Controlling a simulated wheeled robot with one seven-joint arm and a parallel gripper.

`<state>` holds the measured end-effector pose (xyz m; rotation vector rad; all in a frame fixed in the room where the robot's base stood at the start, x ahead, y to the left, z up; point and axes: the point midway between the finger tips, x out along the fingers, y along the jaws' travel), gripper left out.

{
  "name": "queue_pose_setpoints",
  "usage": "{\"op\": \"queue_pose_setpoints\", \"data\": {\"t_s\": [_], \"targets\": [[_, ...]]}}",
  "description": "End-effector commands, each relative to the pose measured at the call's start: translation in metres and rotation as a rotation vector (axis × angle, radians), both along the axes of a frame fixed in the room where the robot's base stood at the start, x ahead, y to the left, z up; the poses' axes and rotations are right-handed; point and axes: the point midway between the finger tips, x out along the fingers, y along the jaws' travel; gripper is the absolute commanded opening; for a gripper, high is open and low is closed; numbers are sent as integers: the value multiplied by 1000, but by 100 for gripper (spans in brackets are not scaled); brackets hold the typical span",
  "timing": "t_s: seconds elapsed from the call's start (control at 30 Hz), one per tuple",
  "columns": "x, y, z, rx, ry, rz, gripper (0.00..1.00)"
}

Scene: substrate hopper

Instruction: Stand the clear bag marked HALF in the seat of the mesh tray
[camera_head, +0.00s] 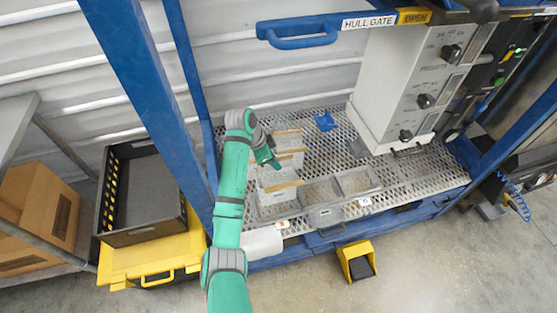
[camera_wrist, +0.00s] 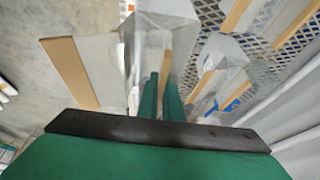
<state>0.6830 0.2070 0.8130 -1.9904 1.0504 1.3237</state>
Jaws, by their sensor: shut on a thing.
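My gripper (camera_head: 268,158) is over the mesh tray (camera_head: 420,172), among several clear bags with brown top strips. In the wrist view my gripper (camera_wrist: 161,98) is shut on a clear bag (camera_wrist: 152,38), with its fingers on either side of the brown strip. The fingers hide part of this bag. I cannot read HALF on any bag, nor tell whether the held bag touches the tray. Another clear bag (camera_head: 283,197) stands in front of my gripper in the head view. A further bag (camera_wrist: 98,58) is at the left in the wrist view.
Grey open bins (camera_head: 322,193) line the tray's front. A blue object (camera_head: 326,121) lies behind. A grey control box (camera_head: 392,90) overhangs the tray's right part. Blue posts (camera_head: 140,75) flank the tray at left. A black crate (camera_head: 140,235) sits on a yellow stand at left.

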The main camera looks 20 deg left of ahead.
Motion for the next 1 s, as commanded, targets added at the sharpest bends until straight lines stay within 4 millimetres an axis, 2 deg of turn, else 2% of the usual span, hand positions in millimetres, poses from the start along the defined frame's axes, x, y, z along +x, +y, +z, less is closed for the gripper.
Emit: {"op": "queue_pose_setpoints", "data": {"t_s": [0.7, 1.0], "targets": [[0, -3, -55, -1, 1, -4, 0], [1, -2, -71, 0, 0, -4, 0]]}}
